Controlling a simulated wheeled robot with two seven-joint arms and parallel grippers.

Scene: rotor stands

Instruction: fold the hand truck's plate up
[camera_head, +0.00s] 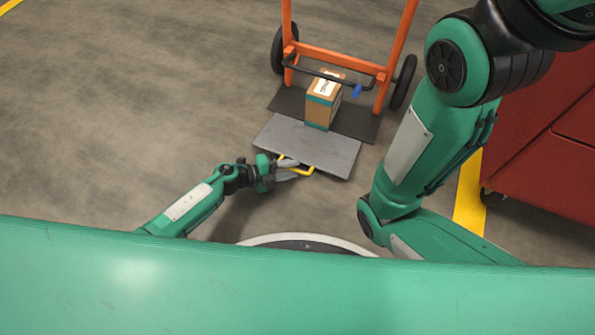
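The hand truck (337,60) has an orange frame and black wheels and stands at the top centre. Its light grey plate (310,146) lies folded down flat near the floor, in front of a darker base section (360,122). A yellow handle (303,171) sits at the plate's near edge. My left gripper (293,169) is at that handle, its two grey fingers apart with part of the handle near them. Whether they touch the handle is unclear. My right arm comes in at the right, and its gripper is not in view.
A cardboard box (322,100) with teal bands stands on the dark base, behind the grey plate. A blue piece (357,91) hangs by the dark crossbar. A red cabinet (540,135) stands at the right beside a yellow floor line (468,195). The floor at left is clear.

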